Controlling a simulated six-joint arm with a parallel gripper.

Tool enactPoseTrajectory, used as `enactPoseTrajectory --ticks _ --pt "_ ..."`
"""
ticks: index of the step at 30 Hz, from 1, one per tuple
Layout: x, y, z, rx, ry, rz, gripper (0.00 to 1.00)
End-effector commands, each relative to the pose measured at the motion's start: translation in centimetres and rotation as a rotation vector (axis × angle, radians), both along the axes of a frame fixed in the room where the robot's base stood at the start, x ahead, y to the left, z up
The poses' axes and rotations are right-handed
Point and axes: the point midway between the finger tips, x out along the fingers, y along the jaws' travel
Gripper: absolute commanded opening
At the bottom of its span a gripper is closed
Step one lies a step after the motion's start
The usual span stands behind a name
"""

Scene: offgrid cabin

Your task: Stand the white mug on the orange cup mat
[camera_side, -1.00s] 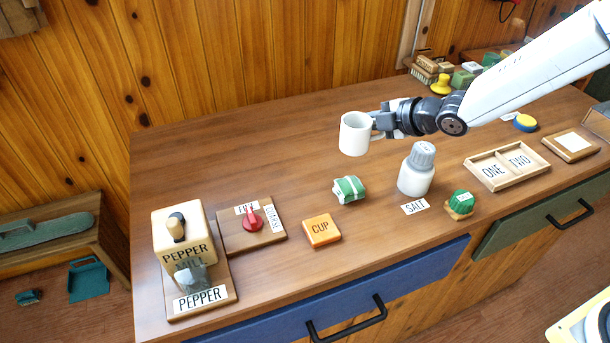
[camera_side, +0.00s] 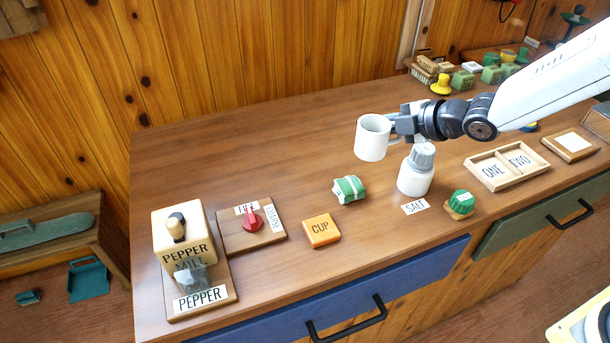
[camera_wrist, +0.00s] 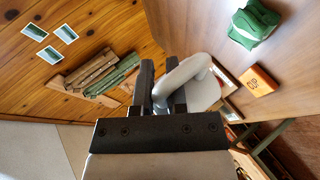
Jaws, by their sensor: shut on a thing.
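The white mug (camera_side: 372,138) is held upright in the air above the worktop, behind and to the right of the orange cup mat. My gripper (camera_side: 398,127) is shut on the mug's handle from the right side. In the wrist view my gripper (camera_wrist: 160,104) has its fingers on the handle of the mug (camera_wrist: 203,88), and part of the mug's body is hidden. The orange cup mat (camera_side: 321,231), lettered CUP, lies bare near the counter's front; the mat (camera_wrist: 258,80) also shows at right in the wrist view.
A green-and-white bundle (camera_side: 349,189) lies between mug and mat. A white salt shaker (camera_side: 415,173) stands below my gripper. A red-knobbed board (camera_side: 252,222) and pepper mill (camera_side: 183,240) are left of the mat. The counter's back left is clear.

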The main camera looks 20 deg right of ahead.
Motion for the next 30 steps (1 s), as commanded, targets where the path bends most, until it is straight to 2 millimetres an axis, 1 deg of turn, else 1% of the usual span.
enactPoseTrajectory --ticks 6,8,10,14,21,24,27,30 --pt "0.0 0.2 0.0 0.001 -0.001 0.004 0.0" --pt "0.0 0.5 -0.1 0.0 -0.001 0.015 0.0" --pt "-0.1 1.2 -0.2 0.0 -0.002 0.037 0.0" --pt "-0.5 3.6 -0.8 -0.001 -0.004 0.113 0.0" --pt "-2.0 9.3 -2.1 0.0 -0.004 0.303 0.0" --pt "-2.7 11.1 -2.6 -0.001 -0.002 0.367 0.0" --pt "-3.2 12.2 -2.9 0.001 0.001 0.407 0.0" --pt "-3.4 12.7 -3.0 0.002 0.002 0.423 0.0"
